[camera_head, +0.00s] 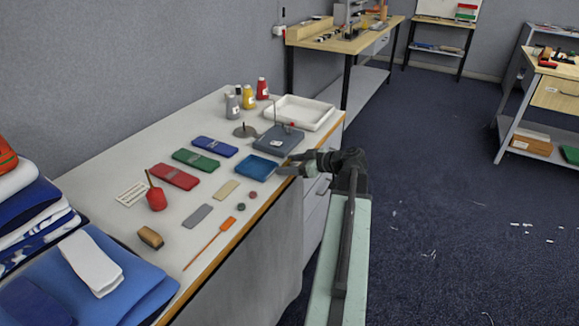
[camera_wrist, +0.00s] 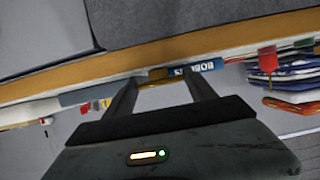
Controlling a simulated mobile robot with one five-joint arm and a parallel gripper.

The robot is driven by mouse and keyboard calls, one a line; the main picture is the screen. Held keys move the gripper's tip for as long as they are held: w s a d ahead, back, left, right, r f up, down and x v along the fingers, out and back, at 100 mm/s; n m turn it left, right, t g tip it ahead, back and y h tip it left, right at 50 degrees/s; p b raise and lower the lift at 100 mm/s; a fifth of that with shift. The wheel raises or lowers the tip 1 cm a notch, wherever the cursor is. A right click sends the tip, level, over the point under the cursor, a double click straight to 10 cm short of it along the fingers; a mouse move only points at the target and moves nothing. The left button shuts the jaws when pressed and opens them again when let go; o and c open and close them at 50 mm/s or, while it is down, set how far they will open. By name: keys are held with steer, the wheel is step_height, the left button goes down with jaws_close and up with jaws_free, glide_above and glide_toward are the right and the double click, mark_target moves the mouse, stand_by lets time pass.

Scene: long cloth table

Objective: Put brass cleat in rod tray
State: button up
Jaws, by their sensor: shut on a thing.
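My gripper (camera_head: 289,167) is at the table's front edge, just right of a small blue tray (camera_head: 257,167). In the wrist view my gripper (camera_wrist: 160,80) has its fingers apart, with a small brownish-gold piece (camera_wrist: 158,73) between the tips. It appears to be the brass cleat, held there; the fingers hide most of it in the head view. The blue tray appears empty. A blue face with white lettering (camera_wrist: 206,66) beyond the right finger looks like a tray label; I cannot read it surely.
A grey block (camera_head: 279,139) stands behind the blue tray, with a white tray (camera_head: 303,112) farther back. Red, green and blue flat cases (camera_head: 174,177) lie to the left. Folded cloths (camera_head: 95,280) fill the near left end.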

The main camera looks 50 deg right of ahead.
steer(key=o, duration=1.3)
